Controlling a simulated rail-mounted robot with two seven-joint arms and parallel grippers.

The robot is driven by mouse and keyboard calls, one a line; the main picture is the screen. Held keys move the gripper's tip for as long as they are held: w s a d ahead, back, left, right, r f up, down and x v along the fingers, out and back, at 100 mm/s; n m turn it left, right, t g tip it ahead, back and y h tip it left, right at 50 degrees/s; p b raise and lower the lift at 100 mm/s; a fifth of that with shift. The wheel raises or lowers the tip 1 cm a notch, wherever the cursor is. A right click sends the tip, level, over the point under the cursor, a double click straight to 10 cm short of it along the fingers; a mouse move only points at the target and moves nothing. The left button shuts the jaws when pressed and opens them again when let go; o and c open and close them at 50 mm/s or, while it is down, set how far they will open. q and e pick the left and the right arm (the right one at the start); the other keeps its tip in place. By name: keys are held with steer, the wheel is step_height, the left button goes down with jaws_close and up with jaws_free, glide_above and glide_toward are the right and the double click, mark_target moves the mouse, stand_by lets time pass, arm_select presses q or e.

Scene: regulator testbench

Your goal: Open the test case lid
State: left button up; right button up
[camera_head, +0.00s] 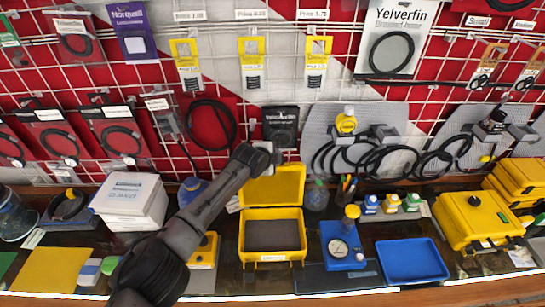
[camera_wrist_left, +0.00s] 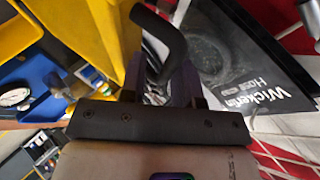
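The yellow test case (camera_head: 244,247) stands open on the bench in the middle of the head view. Its lid (camera_head: 288,186) is raised, roughly upright at the back of the base, and the grey inside of the base shows. My left gripper (camera_head: 268,148) is at the lid's top edge, with its fingertips hard to make out there. In the left wrist view a black bent bar (camera_wrist_left: 168,35), perhaps the case handle, reaches between the fingers (camera_wrist_left: 163,75). The yellow lid is beside it at left (camera_wrist_left: 98,35). Whether the fingers grip the bar is unclear. My right gripper is not in view.
Yellow cases (camera_head: 480,222) stand at far right, white boxes (camera_head: 130,196) at left. A wire rack with hanging packages, including a black one (camera_head: 281,125), rises close behind my gripper.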

arm_select(q)
steer(key=shift+o, duration=0.5)
steer(key=shift+s+a+r, duration=0.15)
steer(key=shift+s+r, duration=0.1)
steer(key=b+v, duration=0.1)
steer(key=v, duration=1.2)
steer(key=shift+b, duration=0.3)
